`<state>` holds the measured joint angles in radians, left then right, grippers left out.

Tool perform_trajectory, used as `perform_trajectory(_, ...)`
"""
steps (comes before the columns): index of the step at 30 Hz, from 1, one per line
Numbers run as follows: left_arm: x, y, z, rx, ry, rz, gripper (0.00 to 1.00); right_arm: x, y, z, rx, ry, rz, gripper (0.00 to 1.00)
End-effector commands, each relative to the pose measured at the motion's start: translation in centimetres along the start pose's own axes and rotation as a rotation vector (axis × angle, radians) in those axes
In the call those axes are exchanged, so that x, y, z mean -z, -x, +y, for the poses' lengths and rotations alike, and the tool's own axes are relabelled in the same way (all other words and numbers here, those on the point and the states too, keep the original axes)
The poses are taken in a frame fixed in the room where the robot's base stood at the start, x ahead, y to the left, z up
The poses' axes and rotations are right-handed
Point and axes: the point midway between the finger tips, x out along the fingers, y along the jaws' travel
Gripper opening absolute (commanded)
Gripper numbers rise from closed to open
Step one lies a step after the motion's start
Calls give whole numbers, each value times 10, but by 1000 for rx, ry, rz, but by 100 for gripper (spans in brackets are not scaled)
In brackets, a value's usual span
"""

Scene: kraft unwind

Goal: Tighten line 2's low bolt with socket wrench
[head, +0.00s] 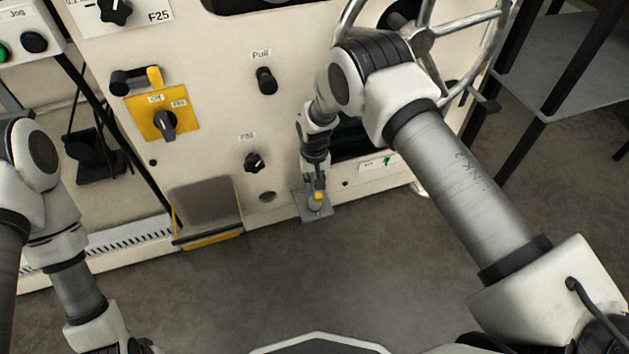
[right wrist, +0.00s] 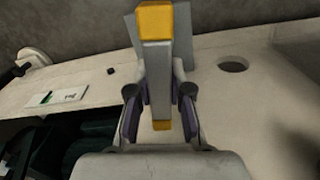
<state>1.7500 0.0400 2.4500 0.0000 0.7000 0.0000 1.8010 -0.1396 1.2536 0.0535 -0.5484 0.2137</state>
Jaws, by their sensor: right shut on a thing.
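My right gripper (head: 316,183) is low at the front of the cream machine (head: 215,110). In the right wrist view the gripper's fingers (right wrist: 160,108) are shut on the socket wrench (right wrist: 157,60), a grey bar with yellow ends. In the head view the wrench's yellow part (head: 319,197) shows just below the fingers, in front of a grey plate (head: 308,213) at the machine's lower edge. The plate also shows behind the wrench in the right wrist view (right wrist: 184,38). I see no bolt; whether the wrench sits on one cannot be told. My left arm runs off the bottom left, its gripper out of view.
A metal handwheel (head: 424,40) is above the right arm. A yellow switch plate (head: 150,118), a black knob (head: 254,162) and a yellow-edged grey flap (head: 206,205) are to the left. A dark rack (head: 580,65) stands right. The floor (head: 270,290) in front is clear.

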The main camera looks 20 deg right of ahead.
Motion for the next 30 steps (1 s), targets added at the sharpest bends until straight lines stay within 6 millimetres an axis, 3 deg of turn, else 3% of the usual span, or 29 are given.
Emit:
perform_trajectory(8, 0, 3, 0, 0, 0, 0, 80, 0, 4, 0, 0, 0, 1, 0)
perform_trajectory(30, 0, 42, 0, 0, 0, 0, 80, 0, 52, 0, 0, 2, 1, 0)
